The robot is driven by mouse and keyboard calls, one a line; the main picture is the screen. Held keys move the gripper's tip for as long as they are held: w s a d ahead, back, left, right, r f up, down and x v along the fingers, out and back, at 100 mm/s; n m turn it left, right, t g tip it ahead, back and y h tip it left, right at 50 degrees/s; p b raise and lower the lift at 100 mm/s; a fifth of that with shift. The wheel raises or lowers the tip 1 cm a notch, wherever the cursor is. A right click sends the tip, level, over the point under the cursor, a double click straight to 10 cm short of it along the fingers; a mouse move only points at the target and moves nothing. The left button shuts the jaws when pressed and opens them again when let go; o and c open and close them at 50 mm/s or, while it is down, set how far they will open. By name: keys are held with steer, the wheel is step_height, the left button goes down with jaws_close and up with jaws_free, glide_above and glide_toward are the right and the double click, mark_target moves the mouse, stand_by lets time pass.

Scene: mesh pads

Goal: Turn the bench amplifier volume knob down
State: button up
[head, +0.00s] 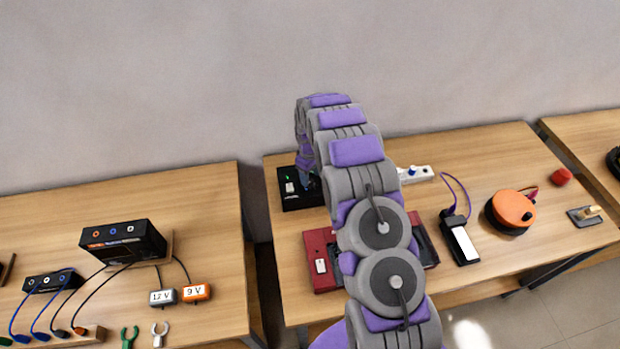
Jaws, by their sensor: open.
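A black box (287,203) stands at the back left of the middle table. It has a small white part and a green light on top, and may be the bench amplifier. My gripper (306,181) is low over the right part of this box, at the end of my purple and grey arm. It is small and partly hidden by the arm. Its jaws look open, with nothing seen between them. I cannot make out a volume knob, nor whether the gripper touches anything.
A red case (320,262) lies partly behind my arm. A white power strip (415,174), a black device (460,241) and an orange round device (512,209) are to the right. A left table (205,230) holds black boxes and cables. A gap separates the tables.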

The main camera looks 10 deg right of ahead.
mark_target(310, 181)
step_height(310, 181, up, 14)
steer(key=shift+r+p, duration=0.2)
steer(key=shift+p, duration=0.15)
stand_by(0.4)
steer(key=s+r+m+b, duration=0.1)
steer(key=s+r+m, duration=0.1)
steer(key=s+r, duration=0.65)
steer(key=s+r+m+b, duration=0.2)
steer(key=s+r, duration=0.2)
steer(key=s, duration=1)
steer(key=s+f+m+g+b, duration=0.1)
steer(key=s+m+b, duration=0.1)
steer(key=s, duration=2.5)
steer(key=shift+f+m+g, duration=0.3)
steer(key=shift+m+g, duration=0.1)
steer(key=shift+m, duration=0.5)
